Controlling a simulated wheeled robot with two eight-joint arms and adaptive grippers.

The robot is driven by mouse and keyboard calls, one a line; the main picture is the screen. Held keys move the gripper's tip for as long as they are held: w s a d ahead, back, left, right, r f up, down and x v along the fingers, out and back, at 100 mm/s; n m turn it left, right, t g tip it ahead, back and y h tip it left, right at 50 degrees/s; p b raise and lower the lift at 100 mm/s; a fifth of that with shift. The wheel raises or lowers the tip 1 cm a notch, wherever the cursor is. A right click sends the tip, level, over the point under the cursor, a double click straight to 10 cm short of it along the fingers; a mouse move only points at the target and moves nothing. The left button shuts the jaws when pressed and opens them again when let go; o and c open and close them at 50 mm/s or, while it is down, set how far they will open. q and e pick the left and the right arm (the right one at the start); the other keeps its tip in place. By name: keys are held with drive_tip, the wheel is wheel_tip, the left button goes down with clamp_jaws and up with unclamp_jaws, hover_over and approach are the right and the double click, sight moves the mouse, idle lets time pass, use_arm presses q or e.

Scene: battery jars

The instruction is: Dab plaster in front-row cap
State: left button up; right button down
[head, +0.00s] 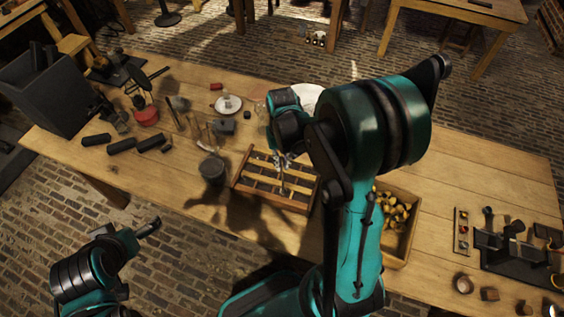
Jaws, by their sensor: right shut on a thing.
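A wooden rack (239,185) with pale slats across dark compartments stands on the table, left of the middle. My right gripper (283,162) is over the rack's back part and is shut on a thin tool (283,184), which points down toward the slats. I cannot tell whether its tip touches a cap or the rack. The caps and jars in the rack are too small and shaded to tell apart. My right arm hides what is right of the rack's back corner. My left gripper (149,228) is off the table's front edge at lower left, away from the rack; its finger state is unclear.
A dark round pot (212,169) stands left of the rack. A wooden crate (403,262) of brass-coloured pieces is to the right, partly behind my arm. A white dish (229,104), a red tin (146,116) and dark cylinders (121,146) lie back left. The right tabletop has free room.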

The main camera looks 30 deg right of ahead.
drive_tip(key=shift+r+p, duration=2.7)
drive_tip(key=shift+r, duration=1.1)
drive_tip(key=shift+f, duration=0.1)
